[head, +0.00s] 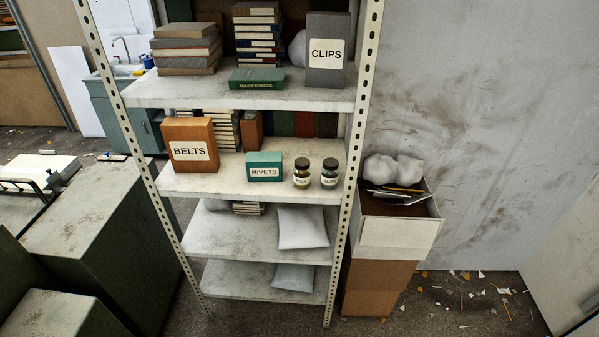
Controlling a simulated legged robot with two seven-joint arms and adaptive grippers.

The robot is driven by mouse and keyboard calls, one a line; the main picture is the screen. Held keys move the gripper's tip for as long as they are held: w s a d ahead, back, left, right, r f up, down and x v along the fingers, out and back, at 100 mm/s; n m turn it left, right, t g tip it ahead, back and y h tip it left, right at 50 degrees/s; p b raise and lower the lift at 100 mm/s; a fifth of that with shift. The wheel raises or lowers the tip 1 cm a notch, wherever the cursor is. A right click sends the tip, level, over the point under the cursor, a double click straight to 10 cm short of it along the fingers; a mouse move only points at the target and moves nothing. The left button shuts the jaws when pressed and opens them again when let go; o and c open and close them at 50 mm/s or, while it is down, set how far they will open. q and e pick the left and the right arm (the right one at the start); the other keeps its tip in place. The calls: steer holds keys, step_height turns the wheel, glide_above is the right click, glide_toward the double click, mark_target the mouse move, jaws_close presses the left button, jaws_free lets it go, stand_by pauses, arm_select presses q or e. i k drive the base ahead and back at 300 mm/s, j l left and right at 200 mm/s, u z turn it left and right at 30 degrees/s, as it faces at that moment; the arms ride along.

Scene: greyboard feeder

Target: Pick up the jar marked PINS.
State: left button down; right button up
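Two small glass jars with dark lids stand side by side on the second shelf from the top, near its right end. The left jar (301,174) has yellowish-brown contents and a pale label. The right jar (329,174) looks darker and also has a pale label. The lettering on both is too small to read surely, so I cannot tell for certain which one is marked PINS. Neither of my grippers is in view.
A teal RIVETS box (264,167) stands just left of the jars, and an orange BELTS box (191,146) farther left. The right shelf post (354,150) rises close to the right jar. The shelf (235,189) is bare in front. A CLIPS box (326,52) stands above.

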mark_target(302, 170)
steer(key=i+j, duration=0.2)
steer(key=i, duration=0.25)
steer(key=i+j, duration=0.15)
steer(key=i, duration=0.3)
steer(key=i+z, duration=0.05)
